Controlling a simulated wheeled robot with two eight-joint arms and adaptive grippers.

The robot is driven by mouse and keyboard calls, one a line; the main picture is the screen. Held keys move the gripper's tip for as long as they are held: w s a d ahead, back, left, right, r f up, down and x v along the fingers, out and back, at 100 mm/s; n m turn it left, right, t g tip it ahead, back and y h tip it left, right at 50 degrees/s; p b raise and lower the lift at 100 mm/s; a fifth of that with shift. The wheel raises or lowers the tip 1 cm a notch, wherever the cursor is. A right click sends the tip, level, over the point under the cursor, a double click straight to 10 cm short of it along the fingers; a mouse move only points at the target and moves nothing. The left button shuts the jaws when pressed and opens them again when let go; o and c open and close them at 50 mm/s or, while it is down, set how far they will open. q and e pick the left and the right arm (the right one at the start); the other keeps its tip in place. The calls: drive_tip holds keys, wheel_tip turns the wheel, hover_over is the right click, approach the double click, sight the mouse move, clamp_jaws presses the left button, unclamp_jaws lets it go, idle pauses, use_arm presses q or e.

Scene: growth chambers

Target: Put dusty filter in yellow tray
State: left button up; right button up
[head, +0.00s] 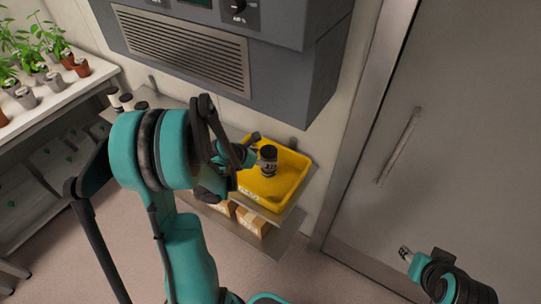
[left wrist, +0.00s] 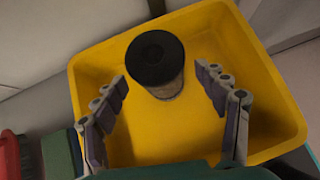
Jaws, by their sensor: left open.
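The dusty filter (head: 268,162), a dark-capped cylinder with a pale greyish-brown body, stands in the yellow tray (head: 297,178) on a low shelf. In the left wrist view the filter (left wrist: 156,62) appears upright near one wall inside the tray (left wrist: 88,75). My left gripper (left wrist: 162,82) is open, with its fingers on either side of the filter's near end and gaps showing. In the head view my left gripper (head: 257,150) is partly hidden by my arm. My right gripper (head: 405,254) is at the lower right, far from the tray; its jaw opening is too small to judge.
A grey wall unit with a vent grille (head: 185,48) overhangs the shelf. Cardboard boxes (head: 252,221) sit below it. Bottles (head: 122,101) stand to the left of my arm. A plant bench (head: 45,108) is at left, a closed door (head: 440,130) at right.

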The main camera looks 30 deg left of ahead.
use_arm(q)
drive_tip(key=p+v, duration=0.1)
drive_tip(key=v, duration=0.3)
drive_tip(key=shift+r, duration=0.1)
drive_tip(key=shift+s+d+r, duration=0.1)
drive_tip(key=shift+s+r, duration=0.1)
drive_tip(key=s+d+r+m+y, duration=0.1)
drive_tip(key=s+d+r+m, duration=0.4)
drive_tip(key=m, duration=1.1)
drive_tip(key=s+d+r+m+g+y, duration=0.1)
drive_tip(key=s+d+r+m, duration=0.4)
drive_tip(key=m, duration=1.2)
drive_tip(key=s+d, duration=0.4)
drive_tip(key=d, duration=0.1)
drive_tip(key=shift+s+d, duration=0.35)
drive_tip(key=shift+s, duration=0.05)
drive_tip(key=shift+r, duration=0.1)
